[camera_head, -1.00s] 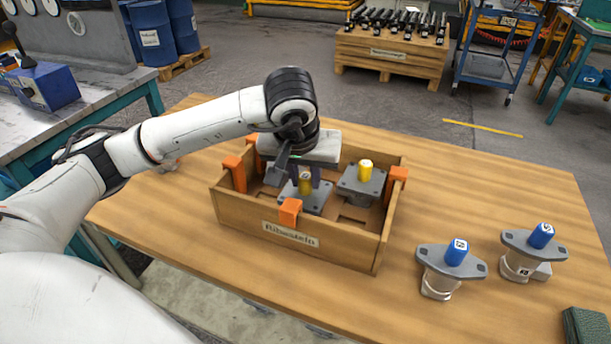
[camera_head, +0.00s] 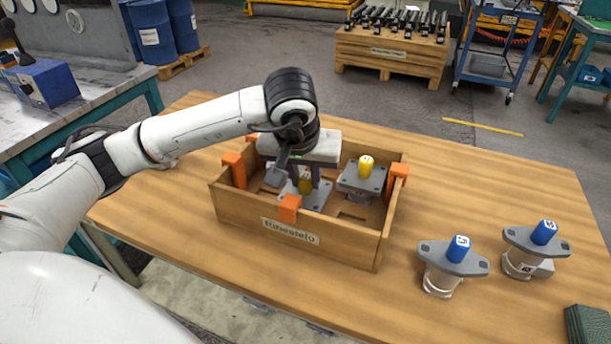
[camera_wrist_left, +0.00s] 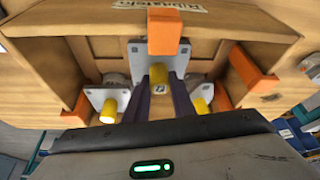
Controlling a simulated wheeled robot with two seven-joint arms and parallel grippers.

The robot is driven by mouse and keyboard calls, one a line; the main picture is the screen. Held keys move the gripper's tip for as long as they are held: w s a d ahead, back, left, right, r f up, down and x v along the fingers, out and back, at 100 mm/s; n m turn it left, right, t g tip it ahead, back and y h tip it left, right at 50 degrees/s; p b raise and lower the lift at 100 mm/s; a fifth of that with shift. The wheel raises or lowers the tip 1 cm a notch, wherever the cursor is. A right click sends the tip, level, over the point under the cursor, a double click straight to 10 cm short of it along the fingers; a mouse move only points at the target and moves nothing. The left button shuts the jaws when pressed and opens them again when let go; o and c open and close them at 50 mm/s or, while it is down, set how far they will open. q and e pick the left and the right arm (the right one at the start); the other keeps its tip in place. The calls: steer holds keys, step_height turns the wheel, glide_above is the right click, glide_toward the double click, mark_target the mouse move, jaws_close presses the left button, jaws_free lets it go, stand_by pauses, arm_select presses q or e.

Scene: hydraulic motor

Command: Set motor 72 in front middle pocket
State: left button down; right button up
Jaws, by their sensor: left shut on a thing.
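A motor with a grey square flange and a yellow shaft (camera_head: 305,183) is in the front middle of the wooden box (camera_head: 345,246). My left gripper (camera_head: 308,180) points down over it, shut on the yellow shaft. In the left wrist view the fingers (camera_wrist_left: 160,92) stand either side of the shaft (camera_wrist_left: 159,77), and the flange (camera_wrist_left: 138,52) lies near the box's front wall. The number on the shaft is too small to read surely. The pocket under the flange is hidden. My right gripper is out of view.
A second yellow-shafted motor (camera_head: 364,178) sits in the box at the right; another (camera_wrist_left: 108,103) shows in the wrist view. Orange clips (camera_head: 290,207) sit on the box rim. Two blue-shafted motors (camera_head: 452,265) (camera_head: 534,250) stand on the table to the right.

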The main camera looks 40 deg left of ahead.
arm_select(q)
steer(key=c, duration=1.4)
jaws_free()
steer(key=shift+f, duration=0.15)
steer(key=v, duration=1)
steer(key=shift+r+p, duration=0.3)
steer(key=shift+p, duration=0.1)
